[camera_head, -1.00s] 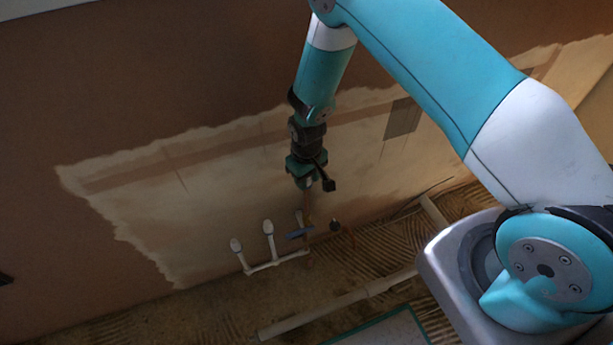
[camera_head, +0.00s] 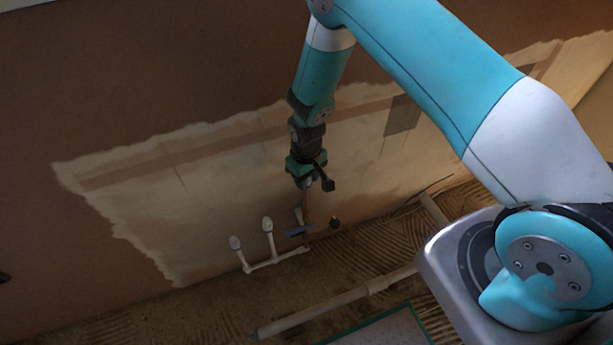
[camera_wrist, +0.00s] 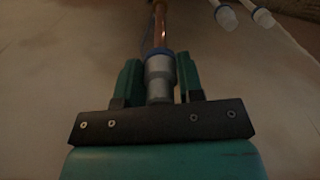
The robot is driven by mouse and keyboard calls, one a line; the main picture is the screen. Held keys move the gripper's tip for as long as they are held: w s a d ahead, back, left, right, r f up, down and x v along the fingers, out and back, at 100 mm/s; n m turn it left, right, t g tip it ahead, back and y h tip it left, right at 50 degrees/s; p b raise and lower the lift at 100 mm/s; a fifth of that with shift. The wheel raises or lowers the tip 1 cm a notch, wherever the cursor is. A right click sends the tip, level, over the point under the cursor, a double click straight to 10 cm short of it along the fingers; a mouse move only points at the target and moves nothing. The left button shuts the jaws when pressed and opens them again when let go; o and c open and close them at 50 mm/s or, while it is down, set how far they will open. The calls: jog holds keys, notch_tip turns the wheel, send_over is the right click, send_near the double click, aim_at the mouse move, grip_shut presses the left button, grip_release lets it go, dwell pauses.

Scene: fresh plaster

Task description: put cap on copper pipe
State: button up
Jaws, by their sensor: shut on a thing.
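My gripper (camera_wrist: 158,85) is shut on a grey cap (camera_wrist: 159,72) with a blue ring at its far rim, and the cap sits between the green fingers in the wrist view. A copper pipe (camera_wrist: 159,25) runs straight on from the cap's blue end. The cap and the pipe end look in line and touching; how deep the pipe sits inside is hidden. In the head view my gripper (camera_head: 307,184) points down over the copper pipe (camera_head: 306,210), and the cap is too small there to make out clearly.
White pipes with pale caps (camera_head: 268,225) stand left of the copper pipe, joined by a low white pipe (camera_head: 272,264). A blue piece (camera_head: 299,231) crosses near the copper pipe's foot. A dark round end (camera_head: 334,222) stands to the right. The plastered wall is close behind.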

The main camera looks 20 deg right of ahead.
jog(key=o, duration=1.5)
jog(key=shift+r+p, duration=1.45)
jog(key=shift+r, duration=0.35)
jog(key=shift+f, duration=0.1)
grip_shut()
jog(key=shift+f, duration=0.2)
